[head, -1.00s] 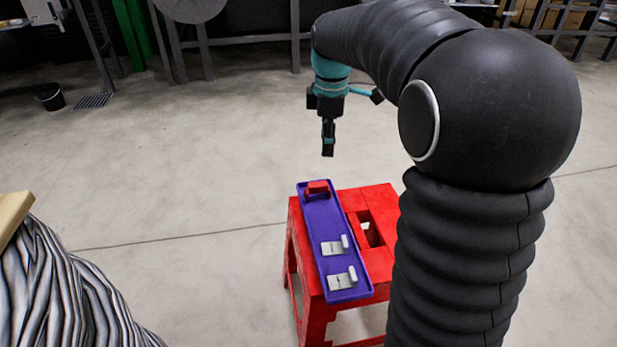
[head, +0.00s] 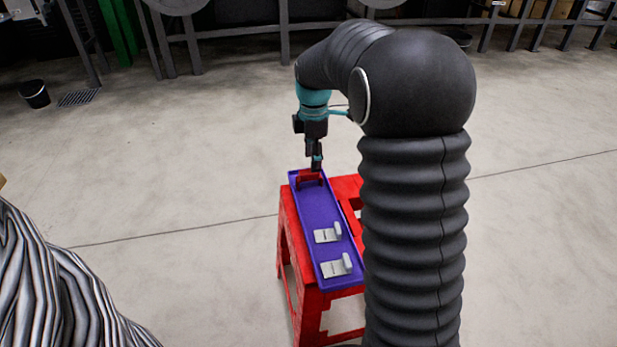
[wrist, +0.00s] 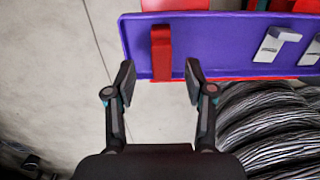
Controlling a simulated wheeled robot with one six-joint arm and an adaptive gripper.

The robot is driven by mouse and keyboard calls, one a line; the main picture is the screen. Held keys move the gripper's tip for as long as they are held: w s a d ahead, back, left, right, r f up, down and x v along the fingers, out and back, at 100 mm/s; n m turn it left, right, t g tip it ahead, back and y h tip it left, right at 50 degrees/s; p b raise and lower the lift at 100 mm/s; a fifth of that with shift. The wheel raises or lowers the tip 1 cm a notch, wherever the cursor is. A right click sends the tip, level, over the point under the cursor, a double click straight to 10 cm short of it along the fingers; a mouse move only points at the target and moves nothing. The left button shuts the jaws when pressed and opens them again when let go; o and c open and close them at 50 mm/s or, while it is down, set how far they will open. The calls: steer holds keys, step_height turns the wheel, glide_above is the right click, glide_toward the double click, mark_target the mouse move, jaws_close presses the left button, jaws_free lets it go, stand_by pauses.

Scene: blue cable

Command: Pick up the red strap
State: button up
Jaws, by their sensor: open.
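The red strap (head: 309,178) lies at the far end of the purple tray (head: 313,208), which rests on a red stool (head: 291,238). In the wrist view the red strap (wrist: 161,52) stands out against the purple tray (wrist: 207,36), ahead of and between my fingertips. My gripper (head: 315,165) is low over the far end of the tray, very close to the strap in the head view. In the wrist view my gripper (wrist: 159,82) is open, with nothing between its fingers. I cannot tell the exact height gap to the strap.
Two pale grey brackets (head: 327,233) (head: 337,266) sit on the nearer part of the tray. A bundle of striped black and grey cable (head: 60,280) stands at lower left. A black bucket (head: 34,94) is on the far floor. The floor left of the stool is clear.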

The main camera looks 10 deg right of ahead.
mark_target(309, 171)
steer(key=shift+s+a+f+b, duration=0.1)
steer(key=shift+a+f+b, duration=0.1)
steer(key=shift+f, duration=0.65)
steer(key=shift+w+a+f+b, duration=0.1)
steer(key=shift+a+f+b, duration=0.05)
steer(key=shift+f, duration=0.75)
steer(key=shift+s+a+f+b, duration=0.1)
steer(key=shift+a+f+b, duration=0.1)
steer(key=shift+f, duration=0.65)
steer(key=c, duration=0.9)
